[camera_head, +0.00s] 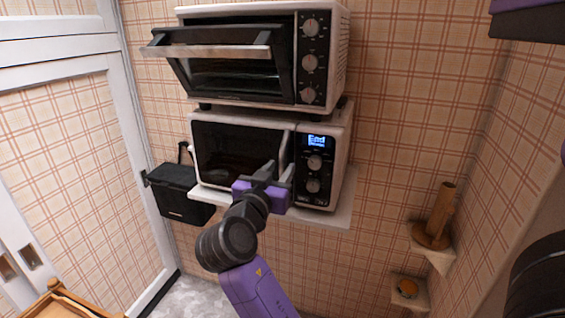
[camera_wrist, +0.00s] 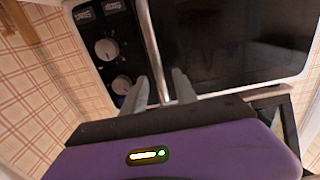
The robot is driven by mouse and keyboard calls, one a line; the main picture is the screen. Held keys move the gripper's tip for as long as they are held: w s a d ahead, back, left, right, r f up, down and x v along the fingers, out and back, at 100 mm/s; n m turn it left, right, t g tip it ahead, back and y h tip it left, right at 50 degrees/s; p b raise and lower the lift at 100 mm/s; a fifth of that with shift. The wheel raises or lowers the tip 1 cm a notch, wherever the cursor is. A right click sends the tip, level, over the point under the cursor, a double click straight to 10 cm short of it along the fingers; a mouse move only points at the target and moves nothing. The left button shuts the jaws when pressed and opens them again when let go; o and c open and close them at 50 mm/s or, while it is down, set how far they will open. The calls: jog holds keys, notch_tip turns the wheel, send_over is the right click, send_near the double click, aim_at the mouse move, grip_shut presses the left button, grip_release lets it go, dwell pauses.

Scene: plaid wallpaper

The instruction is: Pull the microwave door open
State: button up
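The microwave (camera_head: 225,118) is white with a dark glass door (camera_head: 232,150), a lit blue display and round knobs at its right. Its door looks shut. The silvery upright handle (camera_head: 284,148) is on the door's right side. My gripper (camera_head: 277,172) is in front of the handle's lower part. In the wrist view the handle (camera_wrist: 153,45) runs down between my two pale fingers (camera_wrist: 160,80), with one finger on each side. Small gaps show beside the handle, so the gripper looks open around it. The dark door (camera_wrist: 225,40) also shows there.
A toaster oven (camera_head: 325,25) with its door (camera_head: 215,51) tilted partly open stands on top of the microwave. A white shelf (camera_head: 335,216) bears the microwave. A black box (camera_head: 178,190) is at left, beside a white-framed panel. Small corner shelves (camera_head: 438,258) are at right.

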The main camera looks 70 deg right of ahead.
jog(key=shift+w+d, duration=0.1)
jog(key=shift+d, duration=1.25)
grip_shut()
dwell(0.4)
